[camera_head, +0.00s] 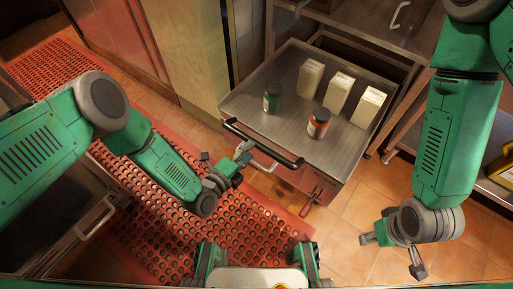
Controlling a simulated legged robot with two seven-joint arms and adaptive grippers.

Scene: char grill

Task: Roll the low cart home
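The low cart (240,104) has a flat steel top, with its near side facing me. A black bar handle (262,143) runs along that near edge. My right gripper (392,254) is open and empty over the floor tiles, right of and nearer than the cart.
A red perforated mat (235,225) covers the floor at left and below. A steel counter (385,22) stands behind the cart. A shelf with a yellow container (503,170) is at right. A steel unit with a bar handle (95,222) is at lower left. Tiles are bare right of the cart.

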